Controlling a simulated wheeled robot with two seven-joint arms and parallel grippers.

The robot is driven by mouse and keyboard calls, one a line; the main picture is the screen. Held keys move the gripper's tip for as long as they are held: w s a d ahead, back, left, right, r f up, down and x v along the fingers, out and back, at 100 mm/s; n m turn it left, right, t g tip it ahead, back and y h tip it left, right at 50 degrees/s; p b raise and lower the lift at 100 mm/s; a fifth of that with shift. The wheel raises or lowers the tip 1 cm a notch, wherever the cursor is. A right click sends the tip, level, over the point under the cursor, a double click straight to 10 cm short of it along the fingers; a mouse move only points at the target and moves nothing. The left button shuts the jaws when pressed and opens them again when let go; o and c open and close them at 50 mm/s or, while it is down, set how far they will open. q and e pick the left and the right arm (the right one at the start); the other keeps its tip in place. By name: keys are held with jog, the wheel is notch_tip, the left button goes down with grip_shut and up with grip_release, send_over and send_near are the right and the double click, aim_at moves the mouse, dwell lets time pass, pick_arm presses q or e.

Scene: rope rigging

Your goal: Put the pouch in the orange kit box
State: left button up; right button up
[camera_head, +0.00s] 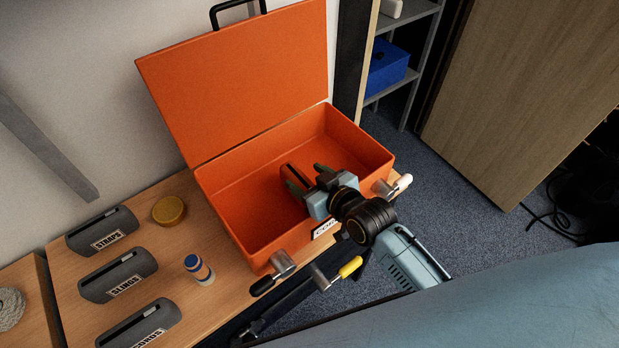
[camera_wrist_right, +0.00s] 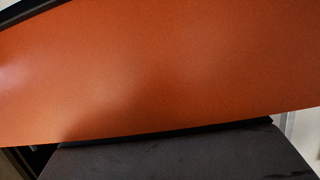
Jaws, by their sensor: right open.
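The orange kit box (camera_head: 232,196) stands open on the wooden bench, its lid (camera_head: 240,85) raised at the back. My right gripper (camera_head: 305,176) is open, reaching over the front wall with its fingers above or inside the box. A small dark-edged shape with orange showing through sits by the left finger; I cannot tell what it is. I cannot make out a pouch with certainty in either view. The right wrist view shows a broad orange surface (camera_wrist_right: 150,80), with a dark grey surface (camera_wrist_right: 180,155) below it that I cannot identify. My left gripper is not in view.
A blue bin (camera_head: 388,68) sits on the shelf behind.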

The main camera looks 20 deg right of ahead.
jog(key=shift+s+f, duration=0.2)
jog(key=shift+f, duration=0.05)
jog(key=r+v, duration=0.1)
jog(key=v, duration=1.1)
jog(key=shift+w+p, duration=0.15)
jog(key=shift+p, duration=0.3)
jog(key=shift+r, duration=0.15)
jog(key=shift+c, duration=0.2)
